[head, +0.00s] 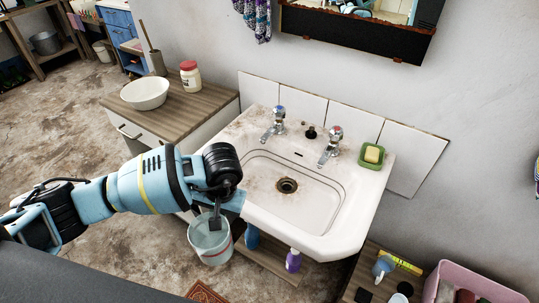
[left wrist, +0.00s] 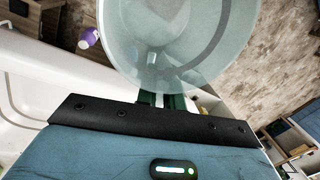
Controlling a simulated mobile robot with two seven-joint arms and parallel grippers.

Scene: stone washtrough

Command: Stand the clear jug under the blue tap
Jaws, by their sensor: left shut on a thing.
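The clear jug (head: 208,246) is a see-through, pale bluish vessel hanging in front of the basin's left front corner. My left gripper (head: 215,222) is shut on it at its upper side. In the left wrist view the jug (left wrist: 190,35) fills the top middle, just beyond the fingers (left wrist: 160,98). The jug is outside the basin, apart from the taps. The left tap (head: 273,124) seems to have the blue cap; the right tap (head: 331,146) seems reddish, though both caps are small. My right gripper is not in view.
The white basin (head: 255,208) is empty around its drain (head: 286,186). A green soap dish (head: 371,157) sits on its right rim. A wooden-topped cabinet (head: 190,115) at left holds a white bowl (head: 145,93) and red-lidded jar (head: 190,76). A purple bottle (head: 293,261) stands below.

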